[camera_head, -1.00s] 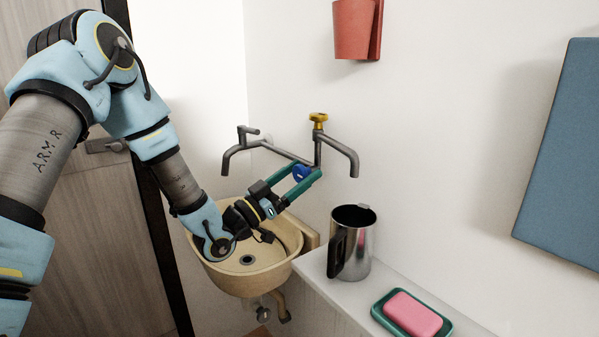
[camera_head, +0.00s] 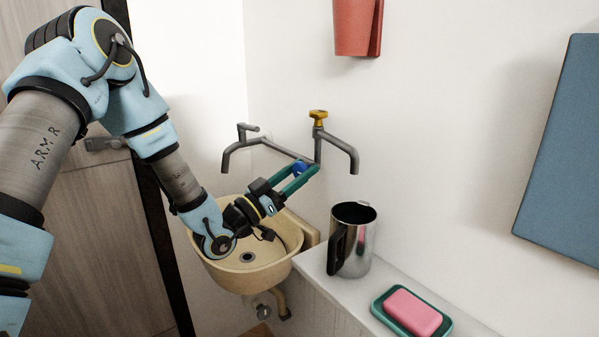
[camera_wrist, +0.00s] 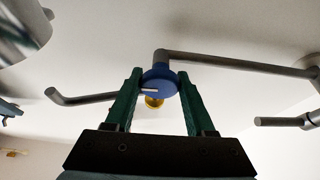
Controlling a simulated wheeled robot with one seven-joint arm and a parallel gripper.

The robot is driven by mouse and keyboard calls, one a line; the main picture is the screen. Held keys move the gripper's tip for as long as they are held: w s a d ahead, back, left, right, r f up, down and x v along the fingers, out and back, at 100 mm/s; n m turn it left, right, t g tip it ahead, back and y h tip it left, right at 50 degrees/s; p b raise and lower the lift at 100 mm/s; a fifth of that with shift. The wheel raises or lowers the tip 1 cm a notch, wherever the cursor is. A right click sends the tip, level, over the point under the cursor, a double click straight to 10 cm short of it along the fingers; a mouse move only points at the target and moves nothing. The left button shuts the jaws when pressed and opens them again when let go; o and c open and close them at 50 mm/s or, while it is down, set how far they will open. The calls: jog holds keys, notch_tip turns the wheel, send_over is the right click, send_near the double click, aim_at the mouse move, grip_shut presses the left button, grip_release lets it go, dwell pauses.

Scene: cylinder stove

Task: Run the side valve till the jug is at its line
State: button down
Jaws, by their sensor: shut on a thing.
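My gripper (camera_head: 297,179) is shut on a blue round knob (camera_head: 300,167), the side valve on the wall pipe. In the wrist view the green fingers (camera_wrist: 158,97) stand on both sides of the blue knob (camera_wrist: 159,82), which carries a pale pointer mark. A metal jug (camera_head: 357,240) with a dark handle stands upright on the ledge, below and a little right of the right spout (camera_head: 345,150). Its fill line and any water inside cannot be made out. The jug's shiny side also shows at the upper left of the wrist view (camera_wrist: 22,28).
A yellow knob (camera_head: 318,115) tops the pipe. A second spout (camera_head: 235,152) at left reaches over the beige basin (camera_head: 222,275). A pink soap (camera_head: 412,313) in a green dish lies on the ledge right of the jug. A red holder (camera_head: 355,28) and blue panel (camera_head: 565,150) are on the wall.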

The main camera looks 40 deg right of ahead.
jog(key=n+t, duration=0.1)
jog(key=n, duration=0.2)
jog(key=n+t, duration=0.2)
jog(key=n, duration=0.1)
jog(key=shift+t+b, duration=0.3)
jog(key=shift+b, duration=0.05)
jog(key=shift+c, duration=1.4)
grip_release()
jog(key=shift+a, duration=0.1)
jog(key=b+v, duration=0.4)
jog(key=v, duration=0.6)
jog(key=shift+a, duration=0.35)
